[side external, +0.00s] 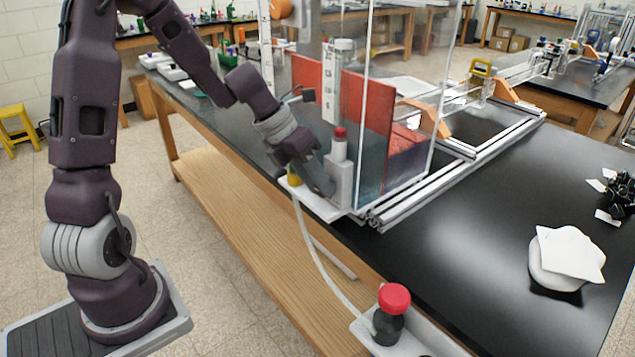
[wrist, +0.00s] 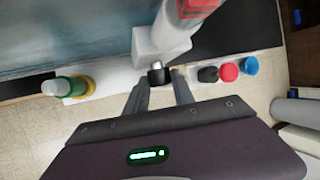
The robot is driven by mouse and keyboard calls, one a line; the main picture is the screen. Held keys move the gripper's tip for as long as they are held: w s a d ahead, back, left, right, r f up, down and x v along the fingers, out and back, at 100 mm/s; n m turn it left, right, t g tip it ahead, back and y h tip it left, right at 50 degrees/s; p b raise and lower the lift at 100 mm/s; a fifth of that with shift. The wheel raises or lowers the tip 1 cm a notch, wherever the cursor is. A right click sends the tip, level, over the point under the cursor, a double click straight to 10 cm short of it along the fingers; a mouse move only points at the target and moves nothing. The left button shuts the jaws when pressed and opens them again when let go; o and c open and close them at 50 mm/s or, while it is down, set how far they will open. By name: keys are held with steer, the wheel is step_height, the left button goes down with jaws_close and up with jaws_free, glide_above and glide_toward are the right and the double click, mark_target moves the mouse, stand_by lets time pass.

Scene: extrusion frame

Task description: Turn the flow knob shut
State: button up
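A small black knob (wrist: 159,77) with a short metal stem sticks out of a pale grey valve body (wrist: 160,42), taken to be the flow knob. The valve body (side external: 341,178) also stands upright in the side view, with a red cap (side external: 340,133) on top. In the side view my gripper (side external: 318,176) is right beside the valve body, and the knob is hidden there.
A green and yellow fitting (wrist: 68,87) is to the left of the gripper. A pale tube (side external: 312,245) runs to a dark bottle with a red lid (side external: 394,298). A clear panel and red block (side external: 362,115) stand behind the valve.

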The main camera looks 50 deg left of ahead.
steer(key=shift+d+y, duration=0.1)
steer(key=shift+y, duration=0.2)
jaws_close()
steer(key=y, duration=0.2)
steer(key=d+m+y, duration=0.1)
steer(key=shift+r+y, duration=0.1)
steer(key=shift+y, duration=0.3)
steer(key=shift+d+m+y, duration=0.1)
steer(key=shift+m+y, duration=0.3)
steer(key=shift+y, duration=1.7)
steer(key=shift+s+f, duration=0.1)
steer(key=shift+f, duration=0.1)
steer(key=o, duration=1.1)
jaws_free()
